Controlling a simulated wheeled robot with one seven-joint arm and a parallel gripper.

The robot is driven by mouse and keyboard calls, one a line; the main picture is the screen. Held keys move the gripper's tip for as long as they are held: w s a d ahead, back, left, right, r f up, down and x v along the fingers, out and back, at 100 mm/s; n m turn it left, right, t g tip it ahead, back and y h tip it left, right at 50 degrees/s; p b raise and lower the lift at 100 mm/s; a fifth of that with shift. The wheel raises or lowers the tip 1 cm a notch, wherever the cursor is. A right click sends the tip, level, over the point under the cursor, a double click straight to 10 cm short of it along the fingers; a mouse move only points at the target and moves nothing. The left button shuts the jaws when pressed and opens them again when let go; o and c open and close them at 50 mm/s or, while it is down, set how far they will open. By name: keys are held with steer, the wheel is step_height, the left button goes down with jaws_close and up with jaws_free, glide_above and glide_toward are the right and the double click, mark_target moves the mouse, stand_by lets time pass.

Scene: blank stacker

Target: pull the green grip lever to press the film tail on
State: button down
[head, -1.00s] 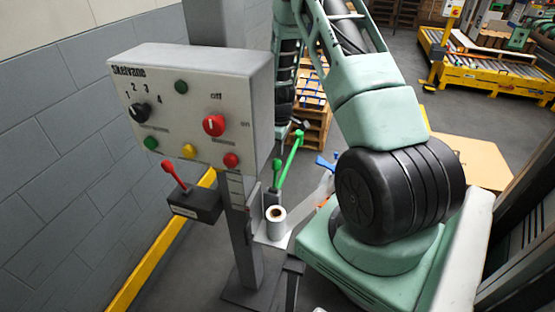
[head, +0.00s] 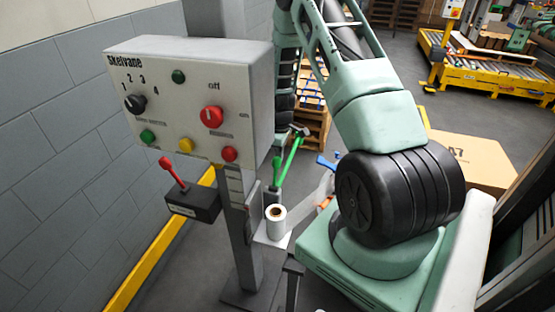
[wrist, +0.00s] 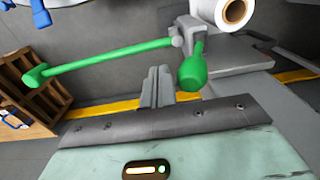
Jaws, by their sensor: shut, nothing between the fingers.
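A green lever with a thick rounded grip (wrist: 192,68) stands just right of my fingertips in the wrist view. It also shows as a short green handle (head: 277,166) beside the grey post in the head view. A long thin green rod (wrist: 105,58) runs from the same grey mount to the left, and it shows in the head view (head: 290,158). My gripper (wrist: 157,72) is shut and empty, its fingers pointing toward the gap beneath the rod, apart from the grip. My gripper is hidden in the head view. The white film roll (head: 275,219) stands upright below the levers; its end shows in the wrist view (wrist: 234,12).
A control box (head: 190,100) with knobs and buttons is on the grey post, with a red-handled lever box (head: 193,203) below it. A yellow rail (head: 155,255) runs along the wall. Wooden pallets (wrist: 30,88) and a blue handle (head: 326,161) are nearby.

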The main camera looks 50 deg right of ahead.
mark_target(274, 178)
steer(key=shift+f, duration=0.4)
steer(key=shift+s+a+f, duration=0.1)
steer(key=shift+s+a, duration=0.3)
steer(key=shift+a, duration=0.55)
steer(key=shift+s+a, duration=0.4)
steer(key=shift+a, duration=0.6)
steer(key=shift+s+a+f, duration=0.1)
steer(key=shift+s+a, duration=0.3)
steer(key=shift+a, duration=0.55)
steer(key=shift+d, duration=0.1)
steer(key=w+d, duration=0.2)
steer(key=d, duration=0.4)
steer(key=shift+w+d+r, duration=0.25)
steer(key=shift+w+d, duration=0.05)
steer(key=shift+w, duration=0.1)
